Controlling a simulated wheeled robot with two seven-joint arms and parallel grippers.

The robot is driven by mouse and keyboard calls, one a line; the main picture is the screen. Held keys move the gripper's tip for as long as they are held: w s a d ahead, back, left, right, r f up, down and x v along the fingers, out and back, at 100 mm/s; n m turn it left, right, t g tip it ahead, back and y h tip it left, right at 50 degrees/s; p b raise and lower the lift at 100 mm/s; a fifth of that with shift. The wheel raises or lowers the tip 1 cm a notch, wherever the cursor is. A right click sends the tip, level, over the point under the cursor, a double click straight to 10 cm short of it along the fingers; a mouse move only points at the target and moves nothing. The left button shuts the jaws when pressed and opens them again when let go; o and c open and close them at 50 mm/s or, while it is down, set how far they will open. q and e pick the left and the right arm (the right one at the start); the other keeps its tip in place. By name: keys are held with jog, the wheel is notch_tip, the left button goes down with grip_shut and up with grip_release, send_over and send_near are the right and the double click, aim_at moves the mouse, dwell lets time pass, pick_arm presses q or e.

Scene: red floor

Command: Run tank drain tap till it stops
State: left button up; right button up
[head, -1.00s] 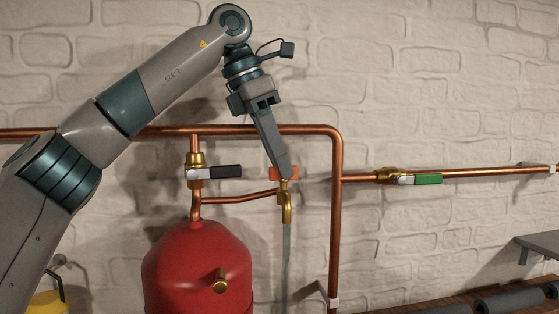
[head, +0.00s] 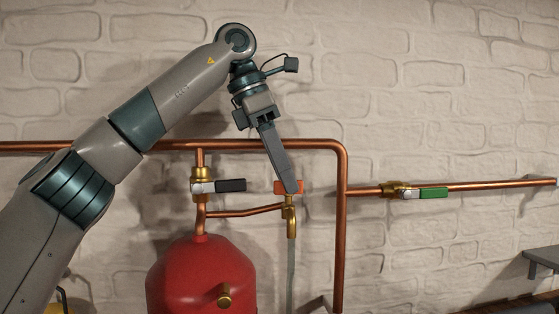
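The drain tap (head: 290,215) is a small brass tap on a short copper branch, with an orange handle (head: 282,187). A clear hose (head: 290,275) hangs from its spout. The red tank (head: 202,278) stands below and to the left. My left gripper (head: 294,188) points down with its fingertips at the orange handle, covering part of it. The fingers overlap from this angle, so I cannot tell whether they are open, shut or touching the handle. My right gripper is out of view. No water flow can be made out.
A black-handled valve (head: 230,185) sits on the pipe above the tank, left of the drain tap. A green-handled valve (head: 432,193) is on the right pipe. A vertical copper pipe (head: 341,240) runs close right of the tap. A grey shelf (head: 545,256) is at far right.

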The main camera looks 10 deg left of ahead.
pick_arm(q)
jog(key=shift+n, duration=0.3)
jog(key=n+t+y, duration=0.1)
jog(key=n, duration=0.3)
jog(key=shift+s, duration=0.15)
jog(key=v, duration=1.7)
jog(key=shift+s, duration=0.2)
jog(key=shift+r, duration=0.1)
